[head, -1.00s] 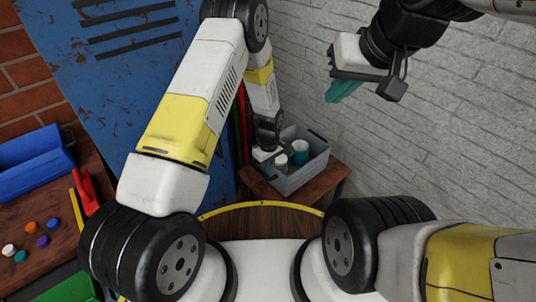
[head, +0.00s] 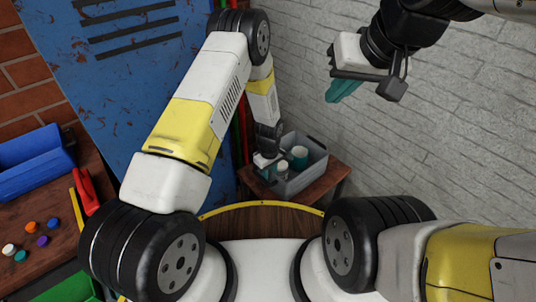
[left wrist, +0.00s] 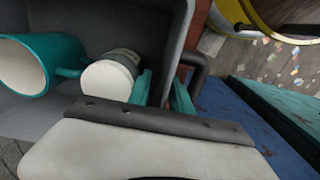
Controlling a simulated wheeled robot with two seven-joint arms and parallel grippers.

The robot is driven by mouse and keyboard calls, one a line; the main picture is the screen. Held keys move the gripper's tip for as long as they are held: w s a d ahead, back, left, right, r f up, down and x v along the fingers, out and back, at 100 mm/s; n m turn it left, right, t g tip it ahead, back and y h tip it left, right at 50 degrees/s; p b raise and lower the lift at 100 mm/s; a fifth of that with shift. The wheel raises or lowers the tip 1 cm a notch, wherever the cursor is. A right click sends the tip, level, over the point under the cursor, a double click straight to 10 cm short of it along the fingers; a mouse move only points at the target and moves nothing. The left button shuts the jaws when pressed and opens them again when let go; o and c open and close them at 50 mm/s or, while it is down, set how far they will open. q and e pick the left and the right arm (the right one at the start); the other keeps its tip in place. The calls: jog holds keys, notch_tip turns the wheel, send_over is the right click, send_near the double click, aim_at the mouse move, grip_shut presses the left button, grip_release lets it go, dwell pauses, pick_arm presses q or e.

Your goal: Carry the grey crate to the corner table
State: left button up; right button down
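The grey crate (head: 309,174) is on the small wooden corner table (head: 327,190) by the brick wall; whether its base fully touches is unclear. Inside stand a teal mug (head: 300,159) and a white-lidded jar (head: 282,170). My left gripper (head: 266,161) is at the crate's left edge. My right gripper (head: 342,90) is raised in front of the wall, away from the crate. Its fingers overlap from this side and show nothing held.
A blue scratched panel (head: 100,90) stands left of the table. At the far left a brown worktop (head: 50,262) carries a blue bin (head: 35,160), a red item (head: 87,190) and several small coloured pieces. The white brick wall (head: 440,130) closes the right side.

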pick_arm(q)
notch_tip(320, 180, up, 12)
jog(key=shift+f, duration=0.1)
jog(key=s+a+r+m+t+h, duration=0.15)
jog(key=a+r, duration=0.25)
jog(key=r, duration=0.8)
jog(key=s+a+r+m+t, duration=0.15)
jog(key=a+r, duration=0.25)
jog(key=r, duration=0.8)
jog(key=s+a+r+m+t, duration=0.1)
jog(key=s+a+r+m, duration=0.1)
jog(key=s+a+r, duration=0.2)
jog(key=s+a+r+m+t, duration=0.2)
jog(key=s+a+r, duration=0.3)
jog(key=s+r, duration=0.5)
jog(key=s+m, duration=0.1)
jog(key=s, duration=0.4)
jog(key=shift+s+h, duration=0.15)
jog(key=shift+h, duration=0.2)
jog(key=shift+r, duration=0.1)
